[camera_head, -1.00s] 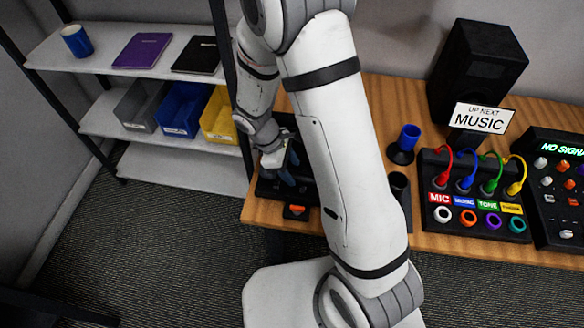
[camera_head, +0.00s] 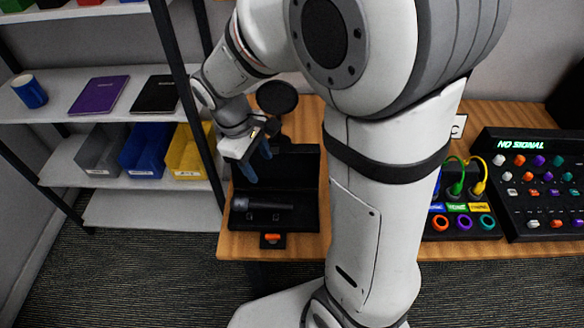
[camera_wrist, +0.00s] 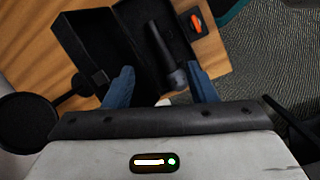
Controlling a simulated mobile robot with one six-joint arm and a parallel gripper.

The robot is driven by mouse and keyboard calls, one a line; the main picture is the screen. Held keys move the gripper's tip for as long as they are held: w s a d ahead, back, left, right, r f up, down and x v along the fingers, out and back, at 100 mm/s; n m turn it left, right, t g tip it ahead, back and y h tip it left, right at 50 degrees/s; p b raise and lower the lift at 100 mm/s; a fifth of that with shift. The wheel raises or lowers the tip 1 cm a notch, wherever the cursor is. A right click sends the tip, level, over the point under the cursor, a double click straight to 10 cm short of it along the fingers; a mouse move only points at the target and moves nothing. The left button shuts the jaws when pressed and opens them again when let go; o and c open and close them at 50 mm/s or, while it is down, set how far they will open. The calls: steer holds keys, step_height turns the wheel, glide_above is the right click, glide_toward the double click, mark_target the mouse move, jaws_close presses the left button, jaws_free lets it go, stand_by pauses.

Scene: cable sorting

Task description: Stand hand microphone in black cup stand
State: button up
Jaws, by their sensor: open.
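The hand microphone (camera_head: 262,205) is dark with a grey head at its left end. It lies in an open black case (camera_head: 305,212) on the wooden table, and it also shows in the wrist view (camera_wrist: 160,46). My gripper (camera_head: 257,163) is open and empty, with blue fingers, above the back part of the case. In the wrist view, my gripper (camera_wrist: 160,72) has its fingers apart, with the microphone's head end showing between them, near the right finger. The black cup stand is not visible now; my arm covers the middle of the table.
A round black disc on a stem (camera_head: 277,97) stands behind the case; it is left in the wrist view (camera_wrist: 28,120). An orange-topped block (camera_head: 272,239) sits in front. A mixer (camera_head: 535,185) and cable panel (camera_head: 462,215) lie right. Shelves with bins (camera_head: 190,152) stand left.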

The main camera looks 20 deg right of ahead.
steer(key=s+d+r+m+t+y, duration=0.2)
steer(key=s+d+r+m, duration=0.4)
steer(key=s+m, duration=0.3)
steer(key=shift+s+d+r+t+y, duration=0.3)
steer(key=shift+s+t, duration=0.4)
steer(key=shift+t, duration=0.1)
